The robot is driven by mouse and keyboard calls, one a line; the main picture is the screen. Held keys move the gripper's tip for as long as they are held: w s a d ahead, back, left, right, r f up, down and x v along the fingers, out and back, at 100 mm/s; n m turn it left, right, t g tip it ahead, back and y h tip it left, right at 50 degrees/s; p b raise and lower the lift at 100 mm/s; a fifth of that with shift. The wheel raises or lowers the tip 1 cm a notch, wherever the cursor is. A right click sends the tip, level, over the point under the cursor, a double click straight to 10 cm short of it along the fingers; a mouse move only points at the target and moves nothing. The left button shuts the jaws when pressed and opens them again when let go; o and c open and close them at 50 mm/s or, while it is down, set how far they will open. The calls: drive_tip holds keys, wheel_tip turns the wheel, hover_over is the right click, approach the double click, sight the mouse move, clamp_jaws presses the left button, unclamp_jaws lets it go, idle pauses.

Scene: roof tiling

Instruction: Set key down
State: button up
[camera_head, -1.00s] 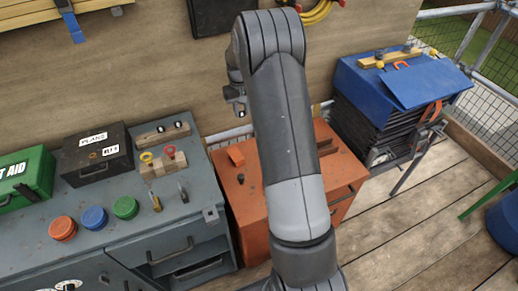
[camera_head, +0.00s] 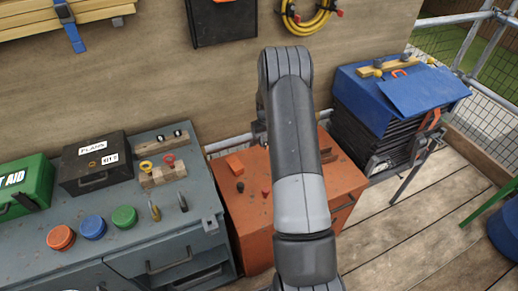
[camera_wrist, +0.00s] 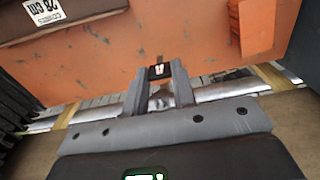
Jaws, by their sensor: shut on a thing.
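My gripper (camera_wrist: 158,78) shows in the wrist view, its two fingers closed on a small black piece with a white mark (camera_wrist: 157,71). I take this piece for the key; only its end shows, and the rest is hidden between the fingers. The gripper is over or beside an orange surface (camera_wrist: 110,65); I cannot tell whether the piece touches it. In the head view my arm hides the gripper, in front of the orange chest (camera_head: 245,225).
A grey bench (camera_head: 120,255) at left bears a wooden block with yellow and red rings (camera_head: 163,174), coloured round lids (camera_head: 92,227) and a black plans box (camera_head: 95,165). Blue-topped stacked cases (camera_head: 385,115) stand at right.

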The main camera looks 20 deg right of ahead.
drive_tip(key=shift+w+a+f, duration=0.35)
drive_tip(key=shift+f, duration=0.6)
drive_tip(key=shift+w+a+f, duration=0.3)
drive_tip(key=shift+w+f, duration=0.05)
drive_tip(key=shift+f, duration=0.6)
drive_tip(key=shift+w+a+f, duration=0.35)
drive_tip(key=shift+f, duration=0.6)
drive_tip(key=shift+f, duration=0.1)
drive_tip(key=o, duration=1)
drive_tip(key=shift+c, duration=0.2)
